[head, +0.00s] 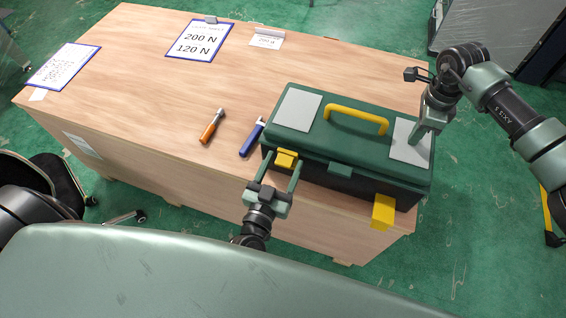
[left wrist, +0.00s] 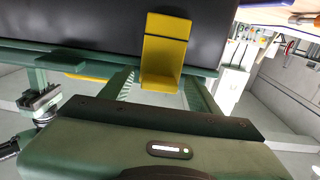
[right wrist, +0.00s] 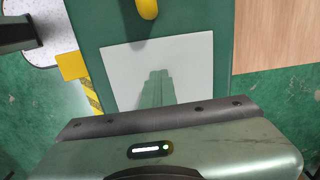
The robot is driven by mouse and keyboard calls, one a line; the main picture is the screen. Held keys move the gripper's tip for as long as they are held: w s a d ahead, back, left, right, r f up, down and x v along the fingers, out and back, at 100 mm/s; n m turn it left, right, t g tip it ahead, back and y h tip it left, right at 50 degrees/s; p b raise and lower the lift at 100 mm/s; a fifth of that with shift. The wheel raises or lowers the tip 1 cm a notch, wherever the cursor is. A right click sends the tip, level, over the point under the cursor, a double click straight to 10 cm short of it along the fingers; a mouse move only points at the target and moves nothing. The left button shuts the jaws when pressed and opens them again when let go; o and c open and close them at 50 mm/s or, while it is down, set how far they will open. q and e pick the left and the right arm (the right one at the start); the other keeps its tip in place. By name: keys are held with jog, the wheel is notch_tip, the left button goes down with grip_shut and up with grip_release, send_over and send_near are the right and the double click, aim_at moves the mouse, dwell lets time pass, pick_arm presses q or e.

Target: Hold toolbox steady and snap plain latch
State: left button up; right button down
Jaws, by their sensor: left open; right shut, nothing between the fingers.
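The toolbox (head: 340,152) has a green lid, a dark body and a yellow handle, and stands at the table's front edge. One yellow latch (head: 287,158) is at the left of its front, near the lid edge. Another yellow latch (head: 383,212) at the right hangs lower and juts outward. My left gripper (head: 284,168) is open, its fingers on either side of the left latch, which also shows in the left wrist view (left wrist: 163,50). My right gripper (head: 416,138) is shut and empty, pointing down at the right grey pad (right wrist: 190,62); I cannot tell if it touches.
The wooden table (head: 140,90) holds an orange-handled tool (head: 211,126) and a blue-handled tool (head: 252,137) left of the toolbox. A clipboard (head: 198,40) reads 200 N and 120 N. Another sheet (head: 64,67) lies far left. The table's middle is clear.

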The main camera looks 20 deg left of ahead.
pick_arm(q)
jog(key=shift+w, duration=0.2)
pick_arm(e)
jog(key=shift+s+f, duration=0.25)
jog(key=shift+f, duration=0.1)
pick_arm(q)
grip_shut()
jog(key=shift+w+d+r+g, duration=0.1)
jog(key=shift+w+r+g, duration=0.05)
jog(key=shift+w+g, duration=0.15)
jog(key=shift+g, duration=0.3)
grip_release()
